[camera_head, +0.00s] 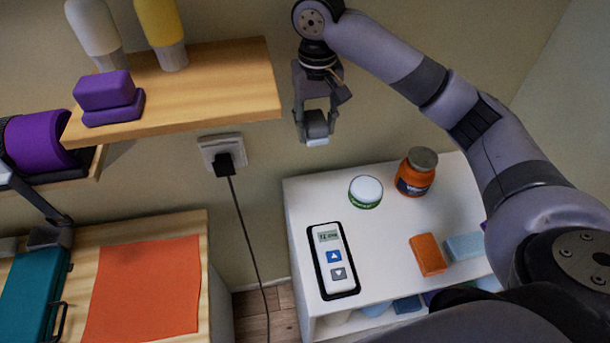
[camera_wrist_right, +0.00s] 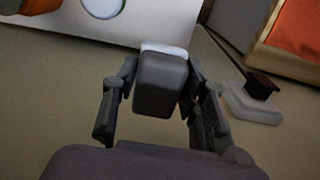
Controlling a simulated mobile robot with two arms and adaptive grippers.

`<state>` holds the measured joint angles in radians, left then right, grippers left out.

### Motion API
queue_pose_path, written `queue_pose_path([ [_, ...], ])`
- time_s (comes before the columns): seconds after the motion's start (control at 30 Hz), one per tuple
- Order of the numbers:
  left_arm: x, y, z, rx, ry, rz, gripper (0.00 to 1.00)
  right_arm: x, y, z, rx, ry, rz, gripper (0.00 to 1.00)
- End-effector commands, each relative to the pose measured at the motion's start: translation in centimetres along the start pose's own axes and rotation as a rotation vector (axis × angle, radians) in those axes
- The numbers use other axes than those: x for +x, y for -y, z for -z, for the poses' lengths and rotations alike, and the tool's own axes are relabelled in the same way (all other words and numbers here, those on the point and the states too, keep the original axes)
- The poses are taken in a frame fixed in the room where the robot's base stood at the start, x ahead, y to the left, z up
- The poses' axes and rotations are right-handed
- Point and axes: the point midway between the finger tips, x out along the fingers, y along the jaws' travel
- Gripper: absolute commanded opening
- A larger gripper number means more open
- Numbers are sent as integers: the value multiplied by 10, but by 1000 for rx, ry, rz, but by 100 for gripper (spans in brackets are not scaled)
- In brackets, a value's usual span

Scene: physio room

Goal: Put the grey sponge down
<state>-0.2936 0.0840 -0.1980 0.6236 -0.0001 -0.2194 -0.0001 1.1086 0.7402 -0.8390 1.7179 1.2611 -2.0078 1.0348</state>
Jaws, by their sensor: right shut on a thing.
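The grey sponge (camera_head: 317,125) with a white layer is between the fingers of my right gripper (camera_head: 316,128). It is held in the air, above and behind the back edge of the white cabinet. In the right wrist view the sponge (camera_wrist_right: 162,85) shows dark grey, with its white layer at the far end. The right gripper (camera_wrist_right: 160,95) is shut on it, one finger on each side.
The white cabinet top (camera_head: 385,240) holds a green-rimmed tub (camera_head: 366,191), an orange jar (camera_head: 416,172), an orange block (camera_head: 428,255), a light blue block (camera_head: 465,246) and a remote control (camera_head: 333,260). A wooden shelf (camera_head: 225,85) with a purple block is left of the gripper. A plug (camera_head: 224,160) sits below it.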

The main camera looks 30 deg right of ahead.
Motion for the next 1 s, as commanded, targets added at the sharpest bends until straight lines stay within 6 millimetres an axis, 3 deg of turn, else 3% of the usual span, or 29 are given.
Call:
queue_pose_path([
  [0.13,7,-6,-5,2,7,-7,40,29,0,-2,0,10,-1,17],
  [0.5,-7,-9,-15,2,24,-11,40,122,0,-1,1,6,-4,17],
  [0.6,-8,-8,-10,2,17,-10,40,140,0,-1,1,3,-3,17],
  [0.77,-9,-6,-1,-1,3,-7,40,154,1,0,1,2,-1,17],
  [1.0,-13,-4,0,-2,2,-6,40,187,1,-1,1,3,-3,17],
])
